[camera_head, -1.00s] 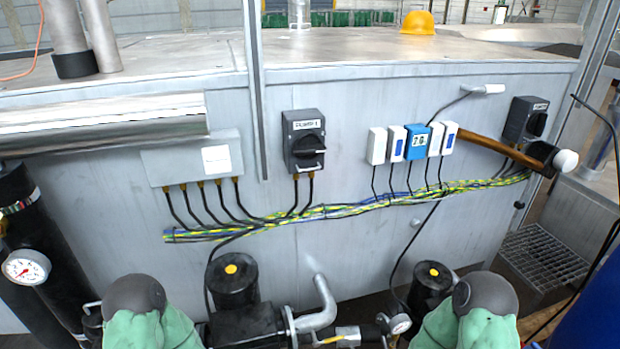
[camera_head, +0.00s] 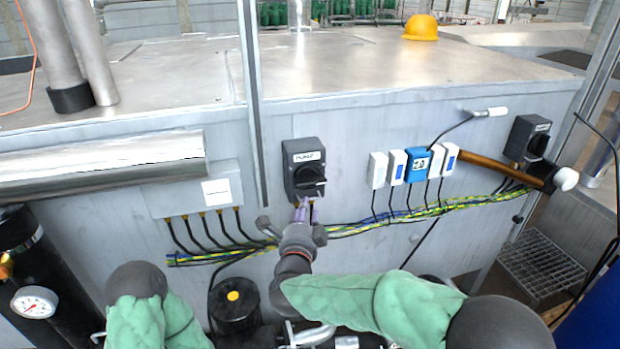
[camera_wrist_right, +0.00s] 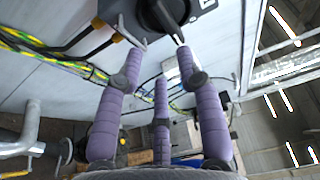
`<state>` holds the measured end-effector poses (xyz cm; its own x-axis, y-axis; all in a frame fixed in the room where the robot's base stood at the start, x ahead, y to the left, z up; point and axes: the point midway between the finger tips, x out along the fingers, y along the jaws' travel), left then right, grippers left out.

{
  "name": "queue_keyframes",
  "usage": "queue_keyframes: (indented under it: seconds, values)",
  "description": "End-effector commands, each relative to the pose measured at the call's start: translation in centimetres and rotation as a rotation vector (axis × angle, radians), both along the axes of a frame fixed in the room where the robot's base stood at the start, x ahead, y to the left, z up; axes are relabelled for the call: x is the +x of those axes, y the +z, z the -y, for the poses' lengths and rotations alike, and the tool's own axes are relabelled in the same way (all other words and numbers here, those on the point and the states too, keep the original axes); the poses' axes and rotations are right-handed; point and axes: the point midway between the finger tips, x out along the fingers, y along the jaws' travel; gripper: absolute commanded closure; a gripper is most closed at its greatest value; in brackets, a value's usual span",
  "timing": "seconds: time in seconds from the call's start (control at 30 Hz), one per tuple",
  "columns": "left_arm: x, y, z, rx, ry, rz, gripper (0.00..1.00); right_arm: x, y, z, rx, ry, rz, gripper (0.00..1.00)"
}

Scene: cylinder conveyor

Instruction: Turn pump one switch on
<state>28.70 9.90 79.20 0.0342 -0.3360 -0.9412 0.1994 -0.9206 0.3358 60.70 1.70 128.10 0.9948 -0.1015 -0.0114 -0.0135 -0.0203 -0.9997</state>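The left switch box (camera_head: 292,158) is dark grey with a white label, too blurred to read with certainty, and a black rotary knob (camera_head: 310,174). It is mounted on the grey panel wall. My right gripper (camera_head: 306,205) is just below this knob, its purple fingers pointing up at it. In the right wrist view the fingers (camera_wrist_right: 160,60) are spread apart and the black knob (camera_wrist_right: 163,14) is just beyond their tips, with nothing held. Whether a fingertip touches the knob cannot be told. A second similar switch box (camera_head: 526,138) is at the far right. My left gripper is not in view.
Yellow-green cables (camera_head: 360,228) run along the wall below the boxes. Several small white and blue modules (camera_head: 417,165) sit right of the switch. A brown-handled hammer (camera_head: 500,167) hangs further right. A pump (camera_head: 235,305) and gauge (camera_head: 34,302) are below and left.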

Motion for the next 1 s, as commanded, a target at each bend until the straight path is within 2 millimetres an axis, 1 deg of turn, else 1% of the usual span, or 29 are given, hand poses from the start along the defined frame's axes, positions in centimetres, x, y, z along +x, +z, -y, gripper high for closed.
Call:
queue_keyframes:
  seconds: [0.03,0.07,0.17,0.23,0.5,0.7,0.83,1.0]
  values:
    - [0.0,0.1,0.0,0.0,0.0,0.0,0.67,-0.1,0.7,-0.1,0.016,-0.005,0.011,0.63]
    - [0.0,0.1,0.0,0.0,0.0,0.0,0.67,0.0,0.9,-0.1,0.022,-0.007,0.014,0.63]
    - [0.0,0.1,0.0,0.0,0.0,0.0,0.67,0.6,0.8,0.0,0.026,-0.01,0.015,0.63]
    - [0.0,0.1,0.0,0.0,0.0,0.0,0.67,1.5,0.8,0.1,0.025,-0.011,0.015,0.63]
    - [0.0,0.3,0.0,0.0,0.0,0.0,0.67,6.2,0.8,0.7,0.022,-0.011,0.013,0.63]
    - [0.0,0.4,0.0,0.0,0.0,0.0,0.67,9.1,0.7,1.0,0.022,-0.009,0.013,0.63]
    - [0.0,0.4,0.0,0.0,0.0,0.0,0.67,10.1,0.7,1.0,0.021,-0.008,0.013,0.63]
    - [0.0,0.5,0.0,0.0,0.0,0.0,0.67,10.6,0.8,1.1,0.021,-0.007,0.014,0.63]
